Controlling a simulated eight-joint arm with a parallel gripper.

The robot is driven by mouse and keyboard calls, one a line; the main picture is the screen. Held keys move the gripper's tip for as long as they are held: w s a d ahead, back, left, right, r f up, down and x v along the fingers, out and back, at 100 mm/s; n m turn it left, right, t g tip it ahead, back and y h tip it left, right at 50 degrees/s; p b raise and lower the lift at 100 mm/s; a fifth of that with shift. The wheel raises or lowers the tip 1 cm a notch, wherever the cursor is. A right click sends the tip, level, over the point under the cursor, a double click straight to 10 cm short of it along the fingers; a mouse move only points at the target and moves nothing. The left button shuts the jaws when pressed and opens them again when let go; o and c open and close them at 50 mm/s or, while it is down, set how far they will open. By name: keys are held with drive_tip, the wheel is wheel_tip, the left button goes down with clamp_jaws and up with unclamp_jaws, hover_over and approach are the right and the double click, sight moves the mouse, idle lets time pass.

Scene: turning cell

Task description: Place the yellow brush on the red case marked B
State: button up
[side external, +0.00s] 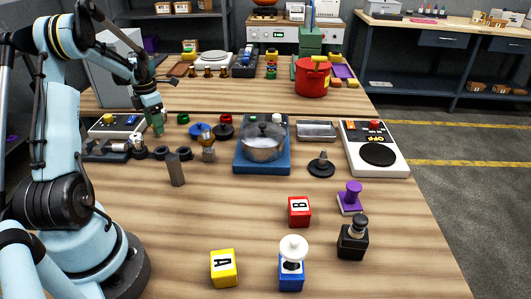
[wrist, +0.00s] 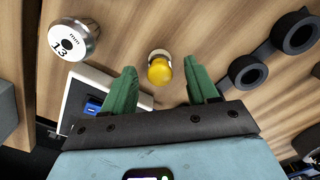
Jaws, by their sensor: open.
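The red case marked B (side external: 299,212) stands at the front middle of the table in the side view. In the wrist view, a small yellow-topped piece (wrist: 160,70) with a pale lower part stands on bare wood; it looks like the yellow brush. My gripper (wrist: 163,92) is open, and its green fingers lie to either side of this piece in that view, with no contact visible. In the side view my gripper (side external: 157,126) is at the left of the table, far behind the red case. I cannot clearly pick out the brush there.
A white-topped device (wrist: 85,105) and a metal knob marked 13 mm (wrist: 75,40) flank the left finger. Black rings (wrist: 246,70) lie to the right. A yellow case A (side external: 223,268) and a blue case (side external: 291,278) stand near the red case. A pot (side external: 263,145) occupies mid-table.

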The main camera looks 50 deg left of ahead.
drive_tip(key=shift+f, duration=0.75)
drive_tip(key=shift+c, duration=0.4)
clamp_jaws()
drive_tip(key=shift+r, duration=0.2)
